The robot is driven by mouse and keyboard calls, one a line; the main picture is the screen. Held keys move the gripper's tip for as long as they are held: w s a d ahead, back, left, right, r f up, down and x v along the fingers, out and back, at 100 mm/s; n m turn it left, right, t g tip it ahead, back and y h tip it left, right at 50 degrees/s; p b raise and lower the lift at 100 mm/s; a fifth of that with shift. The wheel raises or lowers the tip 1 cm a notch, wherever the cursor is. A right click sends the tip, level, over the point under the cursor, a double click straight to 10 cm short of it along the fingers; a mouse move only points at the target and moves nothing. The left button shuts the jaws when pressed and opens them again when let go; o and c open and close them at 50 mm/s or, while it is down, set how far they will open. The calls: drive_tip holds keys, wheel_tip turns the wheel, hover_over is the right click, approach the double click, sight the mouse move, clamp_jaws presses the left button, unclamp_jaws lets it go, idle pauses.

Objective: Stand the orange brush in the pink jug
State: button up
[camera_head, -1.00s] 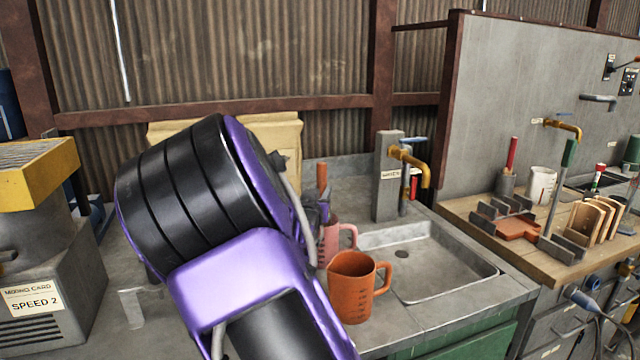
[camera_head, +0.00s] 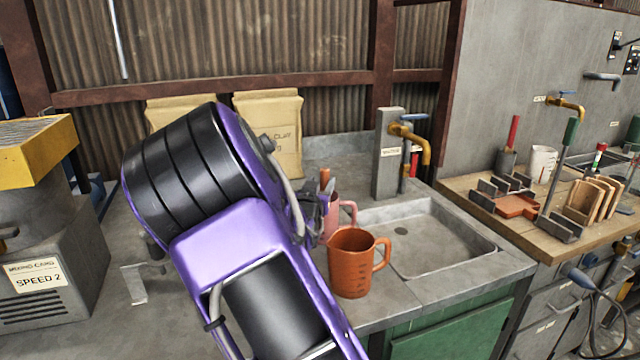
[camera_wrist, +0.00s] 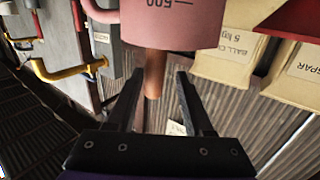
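The pink jug (camera_head: 347,213) stands on the counter just behind an orange jug, which hides its lower part. The orange brush's handle (camera_head: 324,177) sticks up from the pink jug's mouth. In the wrist view, which is upside down, the handle (camera_wrist: 155,77) comes out past the rim of the pink jug (camera_wrist: 170,25); the brush's other end is hidden inside. My gripper (camera_wrist: 161,80) is open, its fingers on either side of the handle with gaps showing. In the head view my gripper (camera_head: 312,203) is just left of the pink jug, partly hidden by my arm.
The orange jug (camera_head: 352,265) stands close in front. A sink (camera_head: 440,240) is to the right, with a grey post and yellow tap (camera_head: 412,135) behind. Paper clay bags (camera_head: 275,130) stand at the back. A mixer (camera_head: 40,245) is at left.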

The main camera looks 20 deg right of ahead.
drive_tip(key=shift+o, duration=0.6)
drive_tip(key=p+v, duration=0.2)
drive_tip(key=v, duration=1.5)
drive_tip(key=shift+s+p, duration=0.15)
drive_tip(key=shift+p, duration=0.15)
drive_tip(key=shift+a+f, duration=0.1)
drive_tip(key=shift+a, duration=0.05)
